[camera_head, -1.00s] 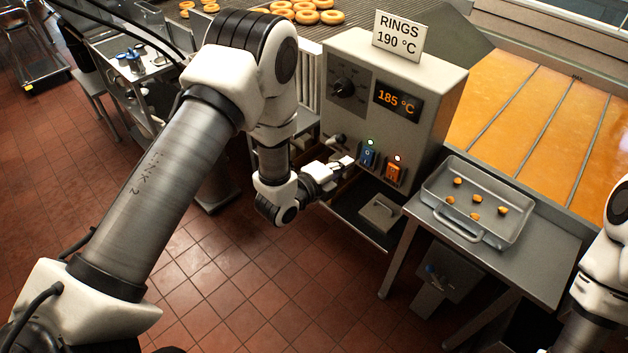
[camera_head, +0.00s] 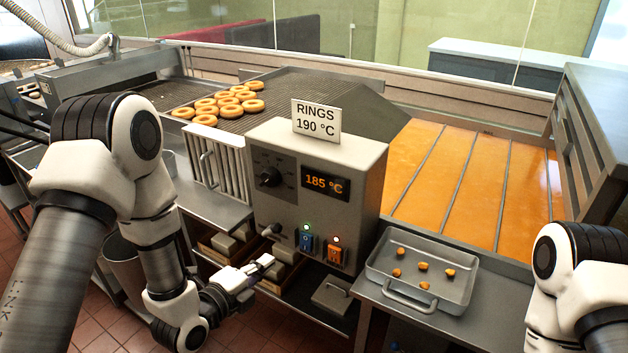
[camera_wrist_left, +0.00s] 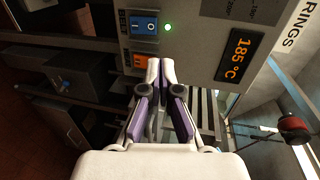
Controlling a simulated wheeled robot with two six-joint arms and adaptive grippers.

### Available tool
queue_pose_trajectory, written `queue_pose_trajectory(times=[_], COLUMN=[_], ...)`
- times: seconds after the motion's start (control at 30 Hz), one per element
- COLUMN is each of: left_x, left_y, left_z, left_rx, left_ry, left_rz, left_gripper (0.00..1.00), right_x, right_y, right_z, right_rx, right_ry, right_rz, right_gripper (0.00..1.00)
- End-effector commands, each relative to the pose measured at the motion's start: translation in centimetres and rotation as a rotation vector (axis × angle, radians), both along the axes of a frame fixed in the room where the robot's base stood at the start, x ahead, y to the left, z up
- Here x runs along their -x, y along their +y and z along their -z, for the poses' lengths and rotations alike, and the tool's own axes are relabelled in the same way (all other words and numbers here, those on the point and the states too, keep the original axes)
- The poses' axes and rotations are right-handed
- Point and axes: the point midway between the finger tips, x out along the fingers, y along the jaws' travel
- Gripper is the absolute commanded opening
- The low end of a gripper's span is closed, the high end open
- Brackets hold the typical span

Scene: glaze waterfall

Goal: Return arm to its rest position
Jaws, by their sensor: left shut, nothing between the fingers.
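My left gripper (camera_head: 262,265) is shut and empty, in front of the lower left of the control box. In the left wrist view its closed fingers (camera_wrist_left: 161,75) point toward the box, below its switches. The control box (camera_head: 262,215) has a dark knob (camera_head: 268,177), a display (camera_head: 325,183) reading 185 °C, a blue switch (camera_head: 306,242) and an orange switch (camera_head: 335,253), each with a lit lamp above it. A gap shows between the fingertips and the blue switch in the head view. My right arm is partly in view at the right edge; its gripper is out of view.
A sign (camera_head: 316,120) reading RINGS 190 °C stands on the box. A metal tray (camera_head: 453,297) with several small brown pieces sits at right. Orange glaze (camera_head: 470,185) lies behind it. Several rings (camera_head: 232,110) lie on the conveyor. Open shelves are below the box.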

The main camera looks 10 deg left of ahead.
Motion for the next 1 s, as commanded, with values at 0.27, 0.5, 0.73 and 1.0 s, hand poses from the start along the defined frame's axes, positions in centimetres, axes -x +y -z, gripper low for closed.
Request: queue_pose_trajectory(times=[0.27, 0.5, 0.73, 1.0], left_x=[6.6, 21.8, 28.4, 28.8], left_y=[-0.2, 3.3, 5.1, 5.1], left_z=[12.3, 24.7, 25.5, 25.5], left_rx=[-0.007, 0.446, 0.845, 0.920], left_ry=[0.342, 1.148, 1.300, 1.285], left_rz=[-0.035, -0.748, -1.511, -1.610], left_gripper=[0.00, 0.00, 0.00, 0.00], right_x=[0.0, 0.0, 0.0, 0.0], right_y=[0.0, 0.0, 0.0, 0.0], right_z=[0.3, 0.4, 0.4, 0.4], right_rx=[0.000, 0.000, 0.000, 0.000], right_ry=[0.000, 0.000, 0.000, 0.000], right_rz=[0.000, 0.000, 0.000, 0.000], right_gripper=[1.00, 1.00, 1.00, 1.00])
